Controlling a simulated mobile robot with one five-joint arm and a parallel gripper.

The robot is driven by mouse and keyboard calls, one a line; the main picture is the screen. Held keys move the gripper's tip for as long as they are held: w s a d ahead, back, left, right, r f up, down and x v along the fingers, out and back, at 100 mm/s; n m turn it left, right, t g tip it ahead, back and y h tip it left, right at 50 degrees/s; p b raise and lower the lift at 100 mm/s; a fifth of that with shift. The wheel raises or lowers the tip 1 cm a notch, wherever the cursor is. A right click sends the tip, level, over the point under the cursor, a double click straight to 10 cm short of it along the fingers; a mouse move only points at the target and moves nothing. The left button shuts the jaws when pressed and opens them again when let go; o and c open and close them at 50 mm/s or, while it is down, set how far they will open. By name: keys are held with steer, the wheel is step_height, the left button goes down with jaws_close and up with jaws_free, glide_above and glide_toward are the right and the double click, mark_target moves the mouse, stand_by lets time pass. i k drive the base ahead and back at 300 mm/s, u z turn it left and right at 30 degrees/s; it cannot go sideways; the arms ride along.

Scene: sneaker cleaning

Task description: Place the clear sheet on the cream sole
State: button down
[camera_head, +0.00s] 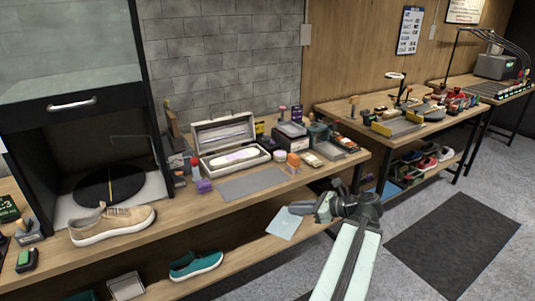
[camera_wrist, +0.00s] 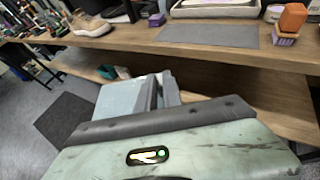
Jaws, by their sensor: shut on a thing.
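My gripper (camera_head: 303,209) is shut on the clear sheet (camera_head: 284,223), a thin pale blue, see-through panel. The sheet hangs tilted in front of the bench's front edge, over the lower shelf in the picture. In the wrist view the sheet (camera_wrist: 119,98) shows beyond the gripper fingers (camera_wrist: 165,92). A tan sneaker (camera_head: 112,224) with a cream sole stands at the bench's left. I cannot tell which sole is meant.
A bare grey mat (camera_head: 253,183) lies in front of the box. A teal shoe (camera_head: 195,264) is on the lower shelf. The bench edge lies between my gripper and the box.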

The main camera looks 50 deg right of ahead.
mark_target(237, 156)
steer(key=u, duration=0.05)
steer(key=i, duration=1)
steer(key=z, duration=0.1)
